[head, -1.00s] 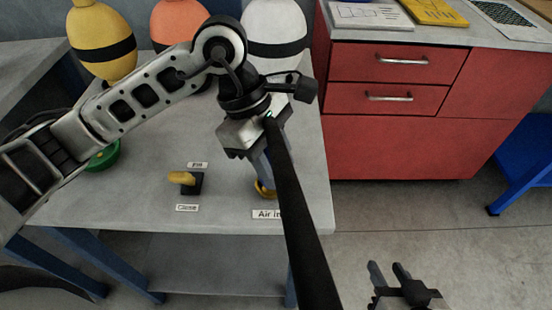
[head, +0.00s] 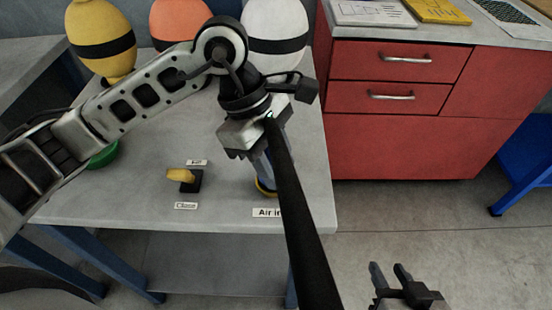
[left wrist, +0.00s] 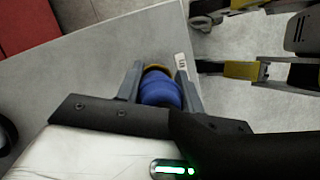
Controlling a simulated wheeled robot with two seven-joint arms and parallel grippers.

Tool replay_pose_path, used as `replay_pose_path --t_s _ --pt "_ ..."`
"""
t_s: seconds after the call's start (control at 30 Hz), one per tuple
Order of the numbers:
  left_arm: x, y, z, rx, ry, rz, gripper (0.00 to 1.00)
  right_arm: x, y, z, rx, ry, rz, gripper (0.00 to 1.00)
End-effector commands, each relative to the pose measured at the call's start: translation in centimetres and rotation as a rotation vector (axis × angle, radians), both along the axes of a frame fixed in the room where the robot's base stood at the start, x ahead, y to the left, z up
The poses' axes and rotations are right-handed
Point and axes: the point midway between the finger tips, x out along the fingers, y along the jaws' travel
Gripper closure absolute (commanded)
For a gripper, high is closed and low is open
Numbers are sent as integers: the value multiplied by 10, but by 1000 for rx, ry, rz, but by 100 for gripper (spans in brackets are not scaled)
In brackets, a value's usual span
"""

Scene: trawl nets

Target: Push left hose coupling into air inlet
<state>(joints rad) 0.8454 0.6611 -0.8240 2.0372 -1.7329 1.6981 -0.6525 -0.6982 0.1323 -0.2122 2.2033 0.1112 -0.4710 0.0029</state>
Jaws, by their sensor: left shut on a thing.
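My left gripper (head: 262,168) points down over the right front part of the grey table. It is shut on a blue hose coupling (left wrist: 161,92), which sits between the fingers in the left wrist view. The yellow air inlet (head: 263,189) shows as a ring just below the fingertips, also beyond the coupling in the left wrist view (left wrist: 157,68). Coupling and inlet look lined up and very close; I cannot tell how deep the coupling sits. A thick black hose (head: 302,230) runs from the gripper toward me. My right gripper (head: 390,272) is open and empty, off the table.
A yellow-handled valve (head: 183,177) stands left of the inlet, between small labels. The "Air in" label (head: 266,212) is at the front edge of the table (head: 110,205). Yellow, orange and white buoys stand behind. A red cabinet (head: 400,140) is at the right.

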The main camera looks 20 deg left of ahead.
Motion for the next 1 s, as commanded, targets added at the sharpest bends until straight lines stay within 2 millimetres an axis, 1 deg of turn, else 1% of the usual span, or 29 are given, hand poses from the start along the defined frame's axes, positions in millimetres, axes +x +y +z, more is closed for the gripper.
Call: replay_pose_path --t_s 0.27,0.3,0.37,0.4,0.8,0.9,0.97,1.0 --pt "0 0 -5 -1 -2 0 99 0 0 -7 0 0 0 64" --pt "0 0 -5 -1 -2 0 60 0 0 -7 0 0 0 64" --pt "0 0 -4 -1 -2 0 43 0 0 -6 -1 1 1 64" --pt "0 0 -4 -1 -2 0 37 0 0 -6 -1 1 1 64" --pt "0 0 -5 0 1 0 37 0 0 -5 -6 -1 2 64" --pt "2 7 11 0 -4 1 37 1 0 4 -3 -18 4 64" --pt "3 12 24 0 -6 0 37 1 0 6 -2 -21 5 64" --pt "5 15 33 1 -6 1 37 1 1 6 -2 -20 5 64"
